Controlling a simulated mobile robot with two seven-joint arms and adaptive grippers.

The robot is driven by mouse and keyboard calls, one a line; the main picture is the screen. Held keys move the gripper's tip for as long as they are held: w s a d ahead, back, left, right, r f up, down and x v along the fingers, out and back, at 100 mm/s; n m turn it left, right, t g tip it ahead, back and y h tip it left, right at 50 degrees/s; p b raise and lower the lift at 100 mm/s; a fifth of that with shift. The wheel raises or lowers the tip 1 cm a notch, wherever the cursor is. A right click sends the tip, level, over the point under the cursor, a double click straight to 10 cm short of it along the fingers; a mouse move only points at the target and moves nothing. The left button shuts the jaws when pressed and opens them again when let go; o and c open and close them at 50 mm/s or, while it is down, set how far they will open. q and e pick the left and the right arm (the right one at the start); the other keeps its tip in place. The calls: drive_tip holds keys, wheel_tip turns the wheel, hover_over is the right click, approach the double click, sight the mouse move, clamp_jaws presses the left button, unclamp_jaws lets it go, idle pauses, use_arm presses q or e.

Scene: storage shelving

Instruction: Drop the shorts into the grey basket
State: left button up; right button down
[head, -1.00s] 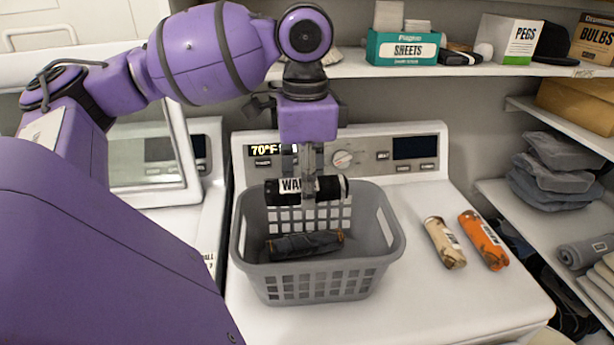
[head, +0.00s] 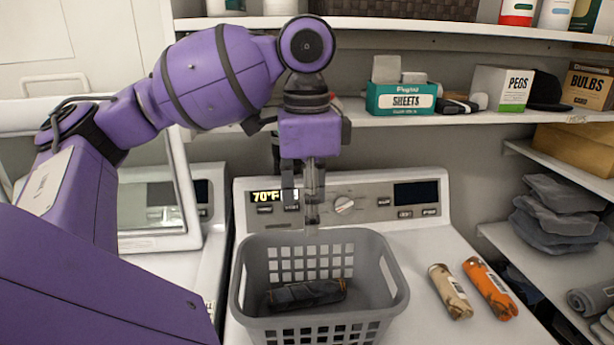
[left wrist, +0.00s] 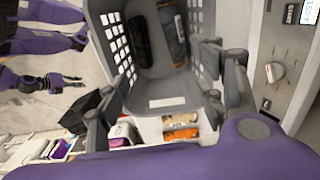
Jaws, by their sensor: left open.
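The grey basket (head: 388,300) stands on the white machine. A dark rolled garment (head: 305,293) lies in it. In the left wrist view two rolls lie side by side in the basket, a black one (left wrist: 140,38) and a grey-blue one (left wrist: 171,38); I cannot tell which is the shorts. The black one is hidden in the head view. My left gripper (head: 302,205) is open and empty above the basket's far side. At the left of the left wrist view, a small dark gripper (left wrist: 73,80) on a purple arm looks like my right one; its jaws are unclear.
A camouflage roll (head: 450,292) and an orange roll (head: 490,289) lie on the machine right of the basket. A shelf with a SHEETS box (head: 402,98) and a PEGS box (head: 503,89) runs behind. Folded grey clothes (head: 557,220) are stacked on the right shelf.

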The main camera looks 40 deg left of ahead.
use_arm(q)
wheel_tip(320, 180, up, 7)
drive_tip(key=shift+f, duration=0.2)
idle(0.6)
